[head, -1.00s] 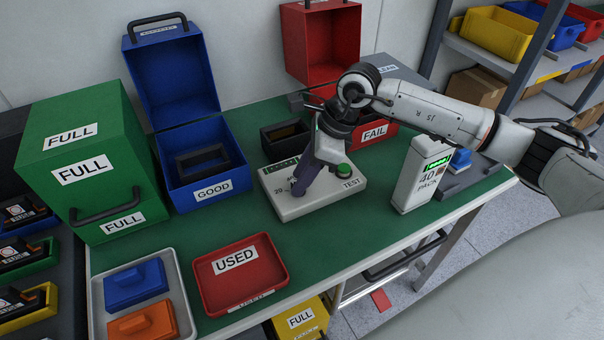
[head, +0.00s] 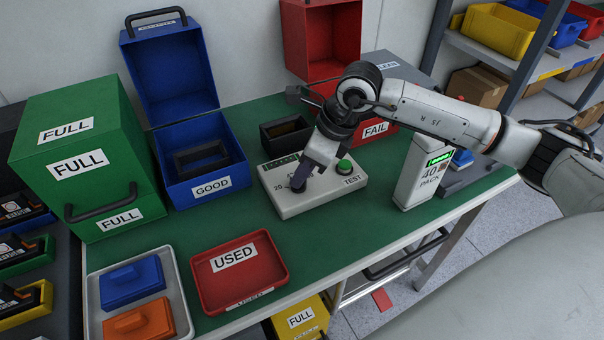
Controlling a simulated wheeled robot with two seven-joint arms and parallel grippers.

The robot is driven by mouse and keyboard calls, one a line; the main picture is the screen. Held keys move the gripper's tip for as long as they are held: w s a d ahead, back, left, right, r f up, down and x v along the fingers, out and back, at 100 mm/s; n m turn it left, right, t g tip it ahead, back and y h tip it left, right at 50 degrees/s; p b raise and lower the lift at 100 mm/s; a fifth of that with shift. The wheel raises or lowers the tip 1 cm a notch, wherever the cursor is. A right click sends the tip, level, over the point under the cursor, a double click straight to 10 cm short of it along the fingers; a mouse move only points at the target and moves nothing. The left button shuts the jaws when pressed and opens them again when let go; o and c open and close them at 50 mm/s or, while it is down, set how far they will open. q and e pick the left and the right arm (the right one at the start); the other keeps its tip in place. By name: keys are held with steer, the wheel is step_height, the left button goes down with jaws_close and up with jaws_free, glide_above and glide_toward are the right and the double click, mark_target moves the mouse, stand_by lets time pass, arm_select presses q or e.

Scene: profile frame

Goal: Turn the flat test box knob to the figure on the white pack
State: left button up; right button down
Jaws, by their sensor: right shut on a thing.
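The flat test box (head: 320,197) is pale grey and lies on the green bench top, with a green button (head: 344,166) and the word TEST at its right. Its dark knob (head: 298,184) is at the left part of the top, and a "20" mark shows left of it. My right gripper (head: 303,179) points down from above and is shut on the knob. The knob's pointer and other figures are mostly hidden. The white pack (head: 411,185) stands upright to the right, reading "40 PACK" with a lit green display. My left gripper is not in view.
An open blue GOOD box (head: 208,188) and a green FULL box (head: 90,170) stand left. A red USED tray (head: 240,285) and a grey tray (head: 180,310) lie in front. A red FAIL box (head: 378,142) stands behind. Bench top between box and pack is clear.

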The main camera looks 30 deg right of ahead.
steer(key=m+b, duration=0.1)
steer(key=m+h, duration=0.1)
steer(key=m, duration=0.1)
steer(key=m+t+b, duration=0.1)
steer(key=shift+s+a+f+m+h+b, duration=0.1)
steer(key=shift+a+f+m+h+b, duration=0.05)
steer(key=shift+a+m+h+b, duration=0.15)
steer(key=shift+m+h+b, duration=0.3)
steer(key=shift+m+b, duration=0.2)
steer(key=shift+m, duration=0.3)
steer(key=shift+m+h+b, duration=0.3)
steer(key=shift+m+b, duration=0.15)
steer(key=shift+m, duration=0.75)
steer(key=c, duration=1.8)
jaws_free()
steer(key=shift+r, duration=0.2)
